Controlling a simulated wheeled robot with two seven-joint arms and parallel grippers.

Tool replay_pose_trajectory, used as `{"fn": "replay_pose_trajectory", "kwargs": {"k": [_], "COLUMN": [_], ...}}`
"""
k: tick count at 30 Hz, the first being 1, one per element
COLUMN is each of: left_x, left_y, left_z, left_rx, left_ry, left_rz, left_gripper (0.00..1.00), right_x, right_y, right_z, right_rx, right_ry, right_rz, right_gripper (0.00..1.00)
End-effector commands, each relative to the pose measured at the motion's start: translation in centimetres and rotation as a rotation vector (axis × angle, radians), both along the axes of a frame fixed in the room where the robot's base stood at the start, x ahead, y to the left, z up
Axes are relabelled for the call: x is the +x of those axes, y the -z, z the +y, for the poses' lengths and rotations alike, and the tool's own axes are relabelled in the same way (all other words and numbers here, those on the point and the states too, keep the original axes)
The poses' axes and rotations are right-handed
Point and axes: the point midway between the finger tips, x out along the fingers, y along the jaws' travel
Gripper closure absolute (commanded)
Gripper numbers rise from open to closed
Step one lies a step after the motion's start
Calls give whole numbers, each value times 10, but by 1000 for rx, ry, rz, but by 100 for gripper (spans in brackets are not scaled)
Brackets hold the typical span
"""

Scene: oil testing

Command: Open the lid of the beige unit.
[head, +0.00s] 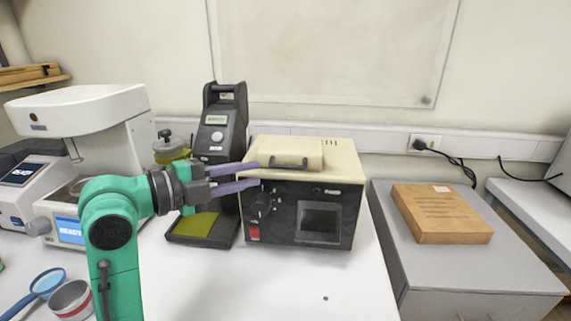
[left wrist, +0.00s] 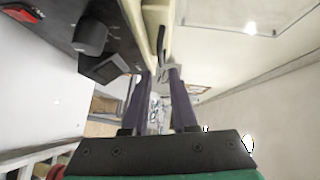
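The beige unit (head: 345,165) stands on the white bench with its black front panel facing me. Its raised lid (head: 300,148) lies flat on top and looks shut, with a dark handle (head: 289,163) on the front edge. My left gripper (head: 258,173) reaches in from the left, its two purple fingers parted and empty, by the unit's upper left front corner, left of the handle. In the left wrist view the fingers (left wrist: 160,72) point along the unit's front edge (left wrist: 155,12), with a gap between them. Contact cannot be told. My right gripper is not in view.
A black instrument (head: 215,130) stands close at the unit's left, with a white machine (head: 85,110) farther left. A wooden block (head: 440,213) lies on a grey cabinet at the right. A metal cup (head: 72,299) and blue magnifier (head: 47,282) sit front left. The bench before the unit is mostly clear.

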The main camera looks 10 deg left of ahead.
Motion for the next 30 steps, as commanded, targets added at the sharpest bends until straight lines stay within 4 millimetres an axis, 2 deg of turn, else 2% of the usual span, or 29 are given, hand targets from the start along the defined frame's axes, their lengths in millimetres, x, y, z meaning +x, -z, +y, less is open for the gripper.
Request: {"fn": "replay_pose_trajectory", "kwargs": {"k": [1, 6, 12, 20, 21, 23, 30], "left_x": [8, 40, 62, 65, 65, 65, 65], "left_y": [-4, 3, 11, 14, 14, 14, 14], "left_z": [-11, -43, -65, -67, -67, -67, -67], "left_rx": [-4, -2, 0, 2, 2, 1, 1], "left_ry": [5, 5, 2, 0, 0, 0, 0], "left_rz": [3, 3, 0, -2, -2, -1, 0], "left_gripper": [74, 74, 74, 74, 78, 100, 100], "right_x": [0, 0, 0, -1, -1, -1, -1], "right_y": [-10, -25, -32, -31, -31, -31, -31], "right_z": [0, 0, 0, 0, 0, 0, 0], "right_rx": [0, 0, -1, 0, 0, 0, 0], "right_ry": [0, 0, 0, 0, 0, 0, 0], "right_rz": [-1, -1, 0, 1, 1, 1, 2], "right_gripper": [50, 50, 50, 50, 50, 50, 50]}}
